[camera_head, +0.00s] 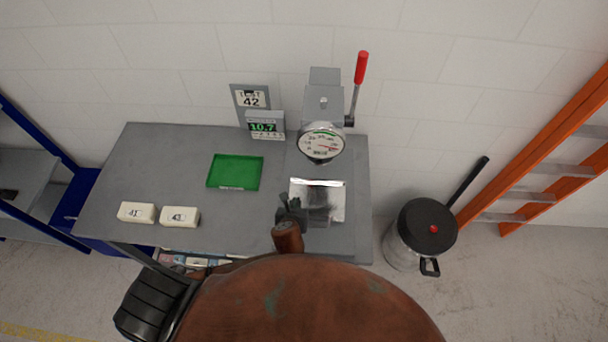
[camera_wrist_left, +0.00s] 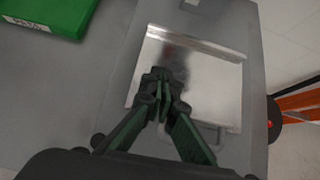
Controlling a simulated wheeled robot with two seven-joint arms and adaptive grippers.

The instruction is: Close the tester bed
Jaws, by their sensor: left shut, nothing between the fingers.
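The tester (camera_head: 325,100) stands at the back right of the grey table, with a round dial (camera_head: 321,142) and a red-handled lever (camera_head: 361,68) on its right. Its shiny metal bed (camera_head: 333,187) lies in front of and below the dial, and looks bare. In the left wrist view the bed (camera_wrist_left: 215,75) has a raised back lip and a handle loop (camera_wrist_left: 213,136) at its front edge. My left gripper (camera_head: 292,203) is at the bed's front left. Its fingertips (camera_wrist_left: 161,75) are together and empty over the bed; contact is unclear. My right gripper is not in view.
A green tray (camera_head: 235,171) lies left of the tester on the grey table (camera_head: 130,170). Two white labelled blocks (camera_head: 136,212) sit at the table's front left. A display (camera_head: 264,126) stands at the back. A lidded bin (camera_head: 420,235) and orange ladder (camera_head: 545,160) are to the right.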

